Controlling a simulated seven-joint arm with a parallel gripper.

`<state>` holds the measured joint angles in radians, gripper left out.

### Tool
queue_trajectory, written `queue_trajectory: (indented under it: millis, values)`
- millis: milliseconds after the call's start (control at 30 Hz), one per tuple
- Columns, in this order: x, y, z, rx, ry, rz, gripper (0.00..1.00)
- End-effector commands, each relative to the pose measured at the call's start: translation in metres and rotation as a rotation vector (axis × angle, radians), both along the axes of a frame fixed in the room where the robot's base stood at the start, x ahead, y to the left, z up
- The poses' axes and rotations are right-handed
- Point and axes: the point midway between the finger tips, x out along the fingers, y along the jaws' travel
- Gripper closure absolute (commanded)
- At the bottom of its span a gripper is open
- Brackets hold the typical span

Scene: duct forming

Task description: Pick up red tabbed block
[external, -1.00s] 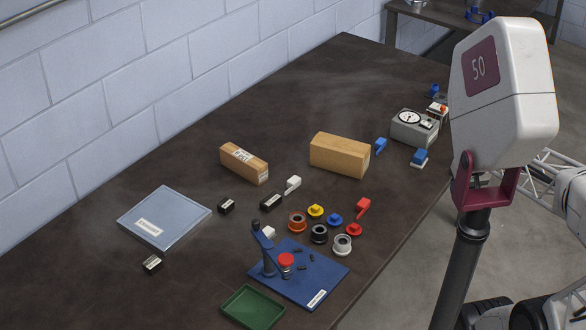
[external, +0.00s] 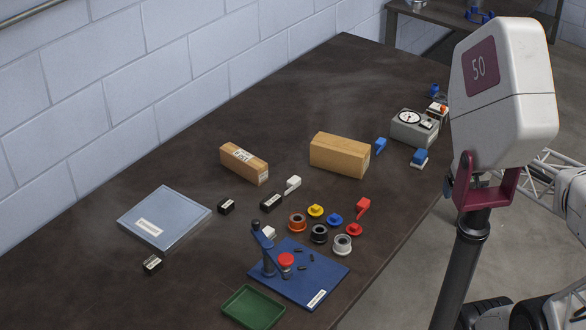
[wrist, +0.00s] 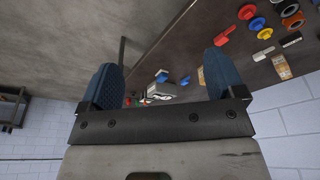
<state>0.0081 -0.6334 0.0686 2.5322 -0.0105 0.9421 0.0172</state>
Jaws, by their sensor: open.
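The red tabbed block (external: 362,206) lies on the dark table near its right edge, just above a round red knob (external: 354,229) in the external view. The wrist view also shows the red tabbed block (wrist: 226,33) at upper right, beyond my right finger and outside the gap between the fingers. My gripper (wrist: 163,62) is open with two blue ridged fingers, and nothing is between them. It is apart from the block.
Near the block are a blue knob (external: 335,219), a yellow knob (external: 316,211) and several rings. A tan box (external: 339,155) stands behind. A blue fixture board (external: 318,285) and green tray (external: 253,308) lie in front. A post-mounted white unit (external: 503,95) blocks the right side.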

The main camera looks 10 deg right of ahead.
Motion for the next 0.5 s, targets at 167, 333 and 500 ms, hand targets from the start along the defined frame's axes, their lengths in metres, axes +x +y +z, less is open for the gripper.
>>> queue_trajectory:
  millis: [167,333,500]
  values:
    - [0.0,0.0,0.0,0.0,0.0,0.0,0.0]
    - [0.0003,0.0007,-0.0005,0.004,0.002,-0.002,0.0]
    - [0.0044,0.0082,-0.0066,0.052,0.017,-0.03,0.0]
